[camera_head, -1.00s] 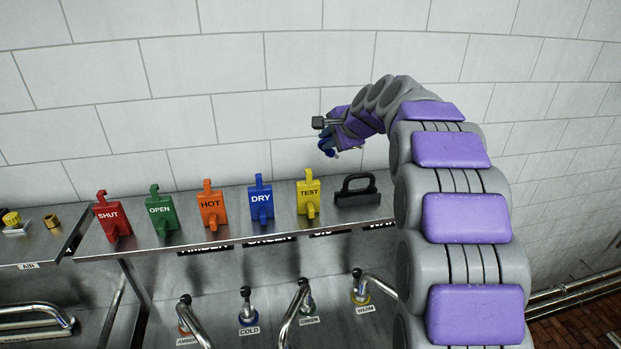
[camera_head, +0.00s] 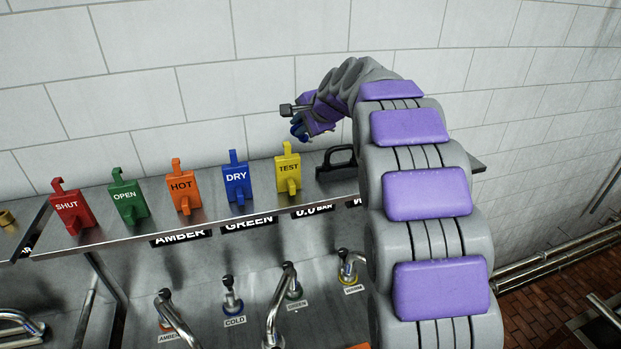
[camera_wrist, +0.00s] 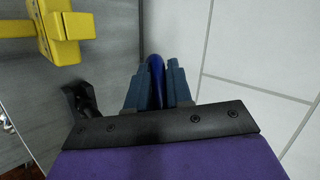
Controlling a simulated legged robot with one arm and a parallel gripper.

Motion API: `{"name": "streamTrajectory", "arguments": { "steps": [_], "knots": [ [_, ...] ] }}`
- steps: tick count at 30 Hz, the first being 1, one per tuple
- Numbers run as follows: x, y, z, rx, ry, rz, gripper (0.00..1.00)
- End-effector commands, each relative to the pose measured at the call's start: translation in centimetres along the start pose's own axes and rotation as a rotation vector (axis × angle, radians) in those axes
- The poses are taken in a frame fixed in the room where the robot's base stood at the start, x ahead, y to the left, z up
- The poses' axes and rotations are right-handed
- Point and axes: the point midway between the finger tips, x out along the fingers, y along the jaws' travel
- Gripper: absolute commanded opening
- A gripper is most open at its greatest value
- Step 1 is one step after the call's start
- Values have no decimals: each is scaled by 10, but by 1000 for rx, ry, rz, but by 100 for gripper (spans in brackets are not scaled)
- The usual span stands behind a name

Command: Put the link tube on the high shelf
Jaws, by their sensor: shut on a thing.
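My gripper (camera_head: 302,132) is above the right part of the steel shelf, near the wall. It is shut on a dark blue curved piece, probably the link tube (camera_wrist: 156,75), which shows between the two grey-blue fingers in the wrist view. Only a narrow part of it shows, so its full shape is hidden. In the head view the blue is small beneath the gripper. The steel shelf (camera_head: 337,197) holds a row of coloured tags; I cannot tell whether it is the high shelf.
Red SHUT (camera_head: 69,207), green OPEN (camera_head: 126,195), orange HOT (camera_head: 182,186), blue DRY (camera_head: 236,178) and yellow TEST (camera_head: 288,168) tags stand on the shelf. A black handle (camera_head: 335,165) is right of TEST. Levered valves (camera_head: 232,302) sit below. The tiled wall is close behind.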

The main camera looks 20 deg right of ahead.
Motion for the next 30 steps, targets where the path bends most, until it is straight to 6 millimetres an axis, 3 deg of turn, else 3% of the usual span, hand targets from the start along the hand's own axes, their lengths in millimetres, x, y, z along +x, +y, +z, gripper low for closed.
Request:
{"name": "streamTrajectory", "arguments": {
  "steps": [7, 19, 20, 21, 25, 30],
  "knots": [
    [20, 25, -3, 3, -3, 0, 0],
    [25, 29, 2, -2, 1, 0, 0],
    [25, 29, 2, -2, 1, 0, 21],
    [25, 29, 2, -2, 1, 0, 25],
    [25, 30, 0, 0, 0, 0, 37],
    [25, 30, -1, 0, 0, 0, 37]
  ]
}}
